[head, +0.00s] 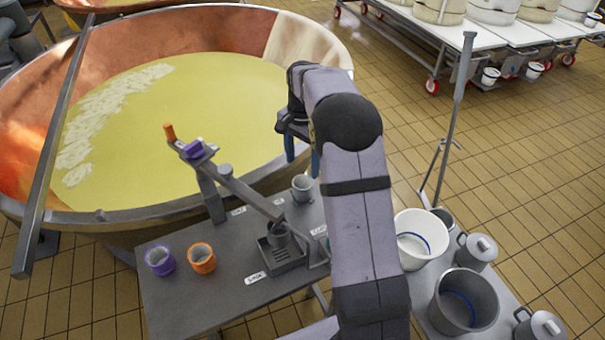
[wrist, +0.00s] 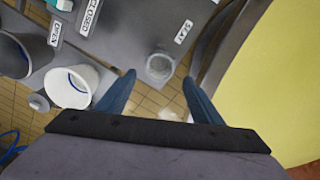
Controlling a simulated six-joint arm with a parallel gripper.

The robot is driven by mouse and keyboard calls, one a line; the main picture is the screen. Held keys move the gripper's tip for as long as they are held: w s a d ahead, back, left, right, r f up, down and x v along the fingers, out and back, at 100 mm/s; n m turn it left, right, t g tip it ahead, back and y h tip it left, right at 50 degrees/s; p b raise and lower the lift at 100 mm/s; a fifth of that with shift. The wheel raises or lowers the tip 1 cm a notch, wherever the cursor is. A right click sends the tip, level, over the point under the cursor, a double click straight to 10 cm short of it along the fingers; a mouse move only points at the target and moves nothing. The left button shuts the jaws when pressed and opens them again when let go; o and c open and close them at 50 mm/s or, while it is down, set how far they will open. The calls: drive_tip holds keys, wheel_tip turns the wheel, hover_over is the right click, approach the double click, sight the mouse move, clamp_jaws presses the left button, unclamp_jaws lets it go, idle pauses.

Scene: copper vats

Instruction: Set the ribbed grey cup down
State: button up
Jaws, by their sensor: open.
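A small grey cup (head: 302,187) stands upright near the vat-side edge of the grey worktable (head: 190,300). Its ribbing is too small to make out. In the wrist view the cup (wrist: 159,67) is seen from above, just beyond and between the fingertips. My gripper (head: 302,166) is open, with its blue fingers pointing down above the cup. In the wrist view my gripper (wrist: 159,78) shows a clear gap between its fingers and holds nothing.
A large copper vat (head: 330,45) of yellow liquid borders the table. A lever stand (head: 212,200) rises beside the tray. A purple cup (head: 159,260) and an orange cup (head: 202,258) stand at left. White (head: 420,225) and grey (head: 465,300) buckets stand at right.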

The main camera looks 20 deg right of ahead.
drive_tip(key=shift+r, duration=0.8)
drive_tip(key=s+a+n+g+h+b, duration=0.15)
drive_tip(key=s+n+g+b, duration=0.5)
drive_tip(key=s, duration=2.15)
drive_tip(key=a+f+n+t+y+p, duration=0.1)
drive_tip(key=a+f+n+t+p, duration=0.2)
drive_tip(key=a+n+t+p, duration=0.3)
drive_tip(key=shift+a+f+p, duration=0.3)
drive_tip(key=shift+a, duration=0.85)
drive_tip(key=shift+w+t+y, duration=0.1)
drive_tip(key=shift+t+y, duration=0.15)
